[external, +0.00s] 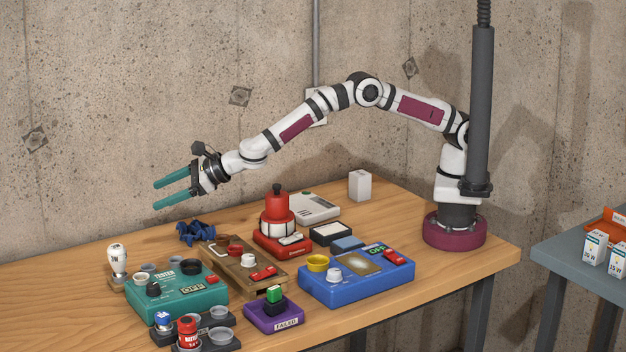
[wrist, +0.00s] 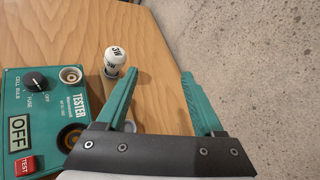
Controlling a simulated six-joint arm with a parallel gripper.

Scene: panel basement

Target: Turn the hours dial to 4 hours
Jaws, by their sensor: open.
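No dial marked in hours is legible in either view. A blue box (external: 352,288) in the external view carries a white knob (external: 333,273), a yellow ring, a screen and a small green display. A wooden board (external: 241,276) holds another white knob (external: 249,260); its markings are too small to read. The teal tester (wrist: 32,122) has a black dial (wrist: 36,82) marked CELL, BULB, FUSE and OFF, and its display reads OFF. My gripper (external: 155,195) is open and empty, raised above the table's back left, away from these knobs. Its spread teal fingers show in the wrist view (wrist: 158,74).
A white bulb (wrist: 115,57) stands near the tester. Bare wood (external: 50,285) lies at the left. A grey side table (external: 560,262) stands at the right.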

